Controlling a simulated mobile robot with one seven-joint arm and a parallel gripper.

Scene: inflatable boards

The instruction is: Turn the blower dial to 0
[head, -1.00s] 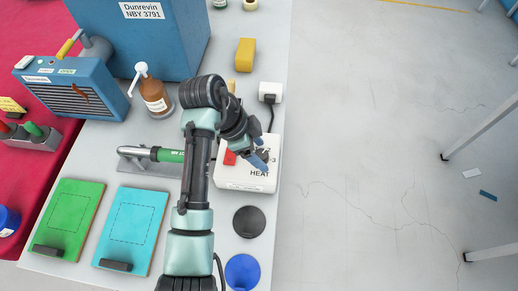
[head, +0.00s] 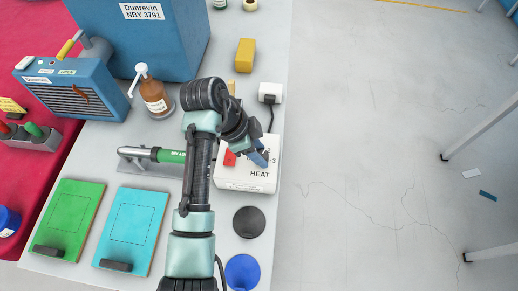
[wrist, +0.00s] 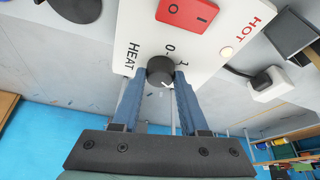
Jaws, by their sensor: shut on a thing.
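The white control box (head: 247,185) sits near the table's right edge, marked HEAT. My gripper (wrist: 160,78) is shut on the dial, one blue finger on each side. In the head view my gripper (head: 263,157) covers the dial.
A white plug block (head: 270,92) with a cable stands behind the box. A green-handled tool (head: 170,155) lies to the left. A black disc (head: 249,222) and a blue disc (head: 242,271) lie in front.

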